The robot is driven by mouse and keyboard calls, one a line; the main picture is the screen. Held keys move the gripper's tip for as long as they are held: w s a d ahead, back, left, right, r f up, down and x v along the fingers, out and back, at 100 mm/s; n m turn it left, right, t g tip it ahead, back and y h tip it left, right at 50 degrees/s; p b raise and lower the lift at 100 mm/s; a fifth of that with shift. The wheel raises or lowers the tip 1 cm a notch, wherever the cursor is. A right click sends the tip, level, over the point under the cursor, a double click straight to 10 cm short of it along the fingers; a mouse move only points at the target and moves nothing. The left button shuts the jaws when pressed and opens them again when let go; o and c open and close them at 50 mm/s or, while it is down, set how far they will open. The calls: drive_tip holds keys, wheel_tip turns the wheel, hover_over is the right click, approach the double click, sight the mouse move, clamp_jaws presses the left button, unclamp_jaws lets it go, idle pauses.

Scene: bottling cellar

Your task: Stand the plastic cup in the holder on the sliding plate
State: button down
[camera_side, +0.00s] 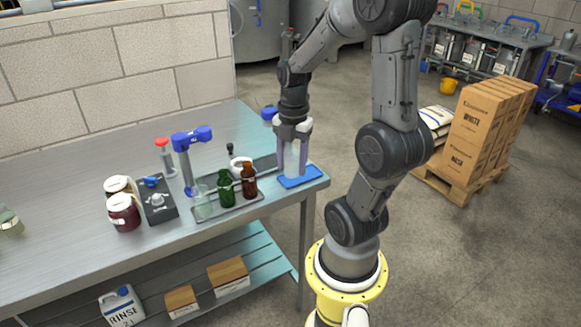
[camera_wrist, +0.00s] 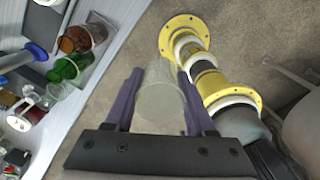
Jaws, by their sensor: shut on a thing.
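My gripper (camera_side: 291,172) is shut on a clear plastic cup (camera_wrist: 160,92), which stands between its two purple fingers in the wrist view. In the side view the cup (camera_side: 293,160) shows only faintly between the fingers. There the gripper overlaps a flat blue plate (camera_side: 312,176) at the right end of the bench. In the wrist view bare floor shows behind the cup, and the bench edge lies to its left. I cannot tell the height of the cup. No holder can be made out; the gripper may hide it. I cannot tell if the blue plate is the sliding plate.
Jars (camera_side: 124,213) are further left.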

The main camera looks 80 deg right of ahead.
drive_tip(key=w+d, duration=1.4)
drive_tip(key=w, duration=0.4)
drive_tip(key=shift+w+f, duration=0.25)
drive_tip(key=shift+f, duration=1.1)
drive_tip(key=shift+w+f, duration=0.3)
drive_tip(key=shift+f, duration=1.1)
drive_tip(key=shift+w+f, duration=0.25)
drive_tip(key=shift+f, duration=1.1)
drive_tip(key=shift+f, duration=0.3)
drive_tip(key=shift+f, duration=0.35)
drive_tip(key=shift+f, duration=0.3)
drive_tip(key=shift+f, duration=0.2)
